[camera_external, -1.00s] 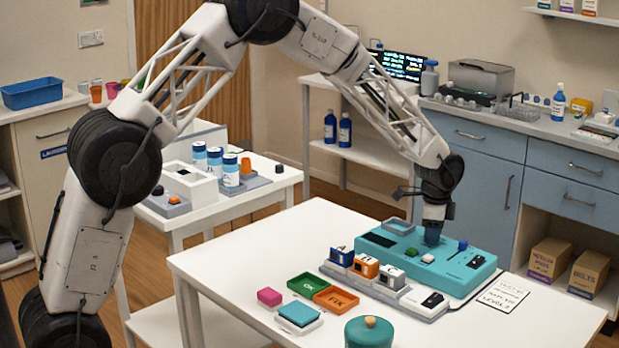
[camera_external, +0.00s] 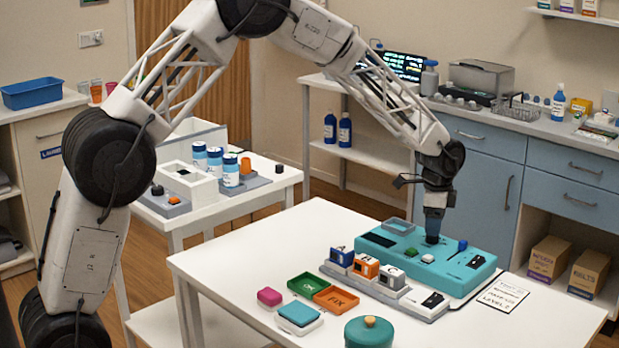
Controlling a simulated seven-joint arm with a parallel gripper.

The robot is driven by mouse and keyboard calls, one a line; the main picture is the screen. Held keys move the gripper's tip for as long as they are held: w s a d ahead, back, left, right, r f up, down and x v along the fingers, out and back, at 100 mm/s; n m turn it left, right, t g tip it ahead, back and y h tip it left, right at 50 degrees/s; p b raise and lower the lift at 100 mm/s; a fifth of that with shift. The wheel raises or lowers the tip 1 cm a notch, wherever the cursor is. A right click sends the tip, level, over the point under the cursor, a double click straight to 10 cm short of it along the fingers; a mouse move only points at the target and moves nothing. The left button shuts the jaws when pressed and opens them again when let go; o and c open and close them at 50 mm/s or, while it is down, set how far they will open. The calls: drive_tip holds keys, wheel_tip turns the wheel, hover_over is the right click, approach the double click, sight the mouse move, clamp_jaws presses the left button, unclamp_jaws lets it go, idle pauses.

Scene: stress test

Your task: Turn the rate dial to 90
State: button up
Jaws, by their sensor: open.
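The teal device (camera_external: 482,276) lies on the white table, with a dark screen at its left end, a green button (camera_external: 427,258) and a blue-topped slider (camera_external: 462,245). A small dark knob (camera_external: 432,239), which looks like the rate dial, stands near the middle of its back part. Its markings and pointer are too small to read. My gripper (camera_external: 434,228) points straight down just above this knob. It is open, and the fingers are small here. I cannot tell whether the tips still touch the knob.
In front of the device a grey rack holds blue, orange and white blocks (camera_external: 391,276) and a black switch. A printed card (camera_external: 502,293) lies to the right. Green and orange trays (camera_external: 336,299), a pink block (camera_external: 269,297) and a teal round pot (camera_external: 369,332) stand nearer.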

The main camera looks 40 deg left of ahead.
drive_tip(key=shift+s+r, duration=0.1)
drive_tip(key=shift+r, duration=2.15)
drive_tip(key=shift+s+a+r, duration=0.1)
drive_tip(key=shift+s+r, duration=0.2)
drive_tip(key=shift+r, duration=0.15)
drive_tip(key=s+a+r+n, duration=0.2)
drive_tip(key=s+a+r, duration=0.3)
drive_tip(key=s, duration=0.4)
drive_tip(key=s+a+r+n+t, duration=0.1)
drive_tip(key=s+a+r+n, duration=0.1)
drive_tip(key=s+r, duration=0.6)
drive_tip(key=s+a+r+n, duration=0.2)
drive_tip(key=s+a+r, duration=0.25)
drive_tip(key=s, duration=0.55)
drive_tip(key=s+a+n, duration=0.2)
drive_tip(key=s+n, duration=0.1)
drive_tip(key=s, duration=1.2)
drive_tip(key=s+a+n+t, duration=0.1)
drive_tip(key=s+a+n, duration=0.2)
drive_tip(key=s, duration=1.2)
drive_tip(key=shift+s, duration=0.4)
